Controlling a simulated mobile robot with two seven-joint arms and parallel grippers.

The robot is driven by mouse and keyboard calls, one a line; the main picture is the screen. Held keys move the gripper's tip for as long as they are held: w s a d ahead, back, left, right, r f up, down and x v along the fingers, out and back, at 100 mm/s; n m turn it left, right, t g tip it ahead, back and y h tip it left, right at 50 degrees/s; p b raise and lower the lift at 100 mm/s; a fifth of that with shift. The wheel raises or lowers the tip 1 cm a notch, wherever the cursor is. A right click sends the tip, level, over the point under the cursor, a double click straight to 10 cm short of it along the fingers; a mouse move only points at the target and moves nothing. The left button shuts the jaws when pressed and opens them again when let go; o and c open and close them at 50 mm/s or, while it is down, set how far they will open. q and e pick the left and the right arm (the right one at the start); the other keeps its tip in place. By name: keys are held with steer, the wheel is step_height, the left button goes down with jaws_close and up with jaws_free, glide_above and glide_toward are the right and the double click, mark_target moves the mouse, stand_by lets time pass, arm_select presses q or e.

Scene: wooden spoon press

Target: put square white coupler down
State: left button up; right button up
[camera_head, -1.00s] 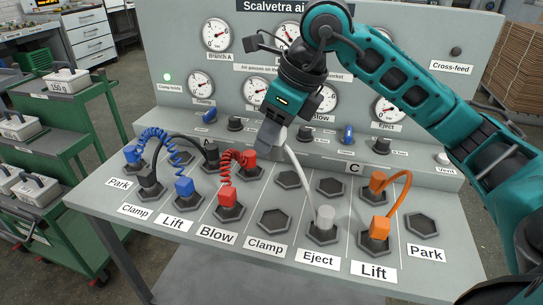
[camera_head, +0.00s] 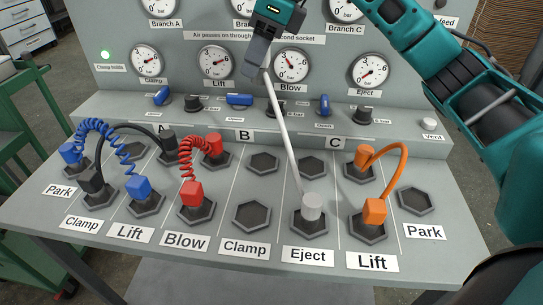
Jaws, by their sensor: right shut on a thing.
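My right gripper (camera_head: 256,66) is shut on the upper end of the white hose, high in front of the gauge panel, between two gauges. The square white coupler at that end is mostly hidden by the fingers. The white hose (camera_head: 283,130) runs nearly straight and taut down to a pale grey-white coupler (camera_head: 312,205), which sits in the socket labelled Eject. Empty hexagonal sockets show at the front Clamp place (camera_head: 251,215), in the row behind (camera_head: 263,162) and at the right Park place (camera_head: 416,201). My left gripper is not in view.
Coiled blue (camera_head: 112,140) and red (camera_head: 187,158) hoses and a black hose (camera_head: 133,137) occupy the left sockets. An orange hose (camera_head: 401,165) arches at the right. Blue and black knobs (camera_head: 239,100) line the ledge behind the sockets.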

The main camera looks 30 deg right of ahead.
step_height(320, 180, down, 20)
steer(key=b, duration=0.3)
steer(key=shift+s+r+b, duration=0.1)
steer(key=shift+r+b, duration=0.15)
steer(key=shift+b, duration=0.1)
steer(key=shift+f, duration=0.15)
steer(key=o, duration=1.1)
